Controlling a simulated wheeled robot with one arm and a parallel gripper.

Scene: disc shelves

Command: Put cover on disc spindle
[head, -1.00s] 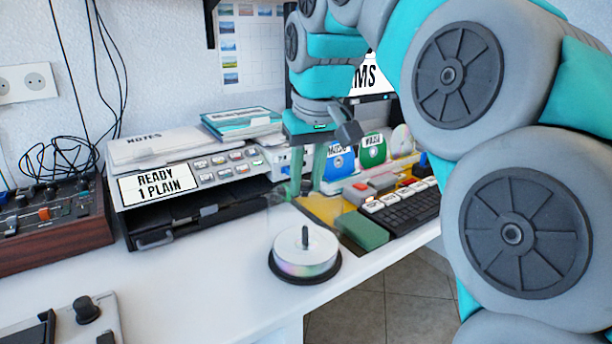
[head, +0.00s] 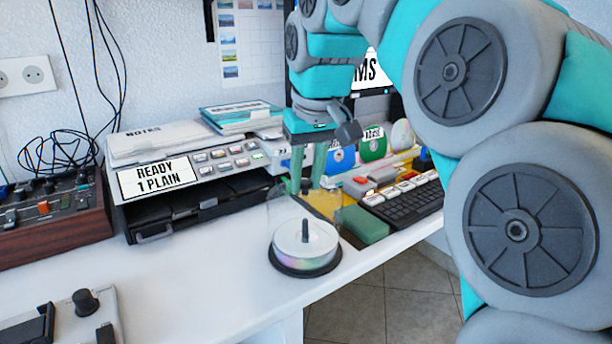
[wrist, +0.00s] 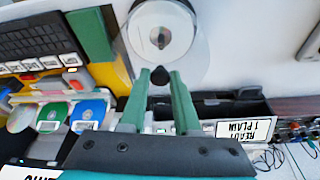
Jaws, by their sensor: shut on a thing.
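The disc spindle (head: 289,250) stands on the white desk near its front edge, with white discs stacked on a black base and a dark post upright in the middle. It also shows at the top of the wrist view (wrist: 185,47). My gripper (head: 306,188) points down behind and above the spindle in the head view. In the wrist view its green fingers (wrist: 160,80) are shut on the dark knob of the clear cover (wrist: 160,74). The cover is see-through, and its outline is very faint in the head view (head: 280,212). It looks apart from the spindle's base.
A printer-like machine (head: 200,170) with a "READY 1 PLAIN" label stands behind left. A green block (head: 364,225), a keyboard (head: 407,205) and upright discs (head: 373,146) are at the right. A mixer (head: 50,225) sits far left. The desk left of the spindle is clear.

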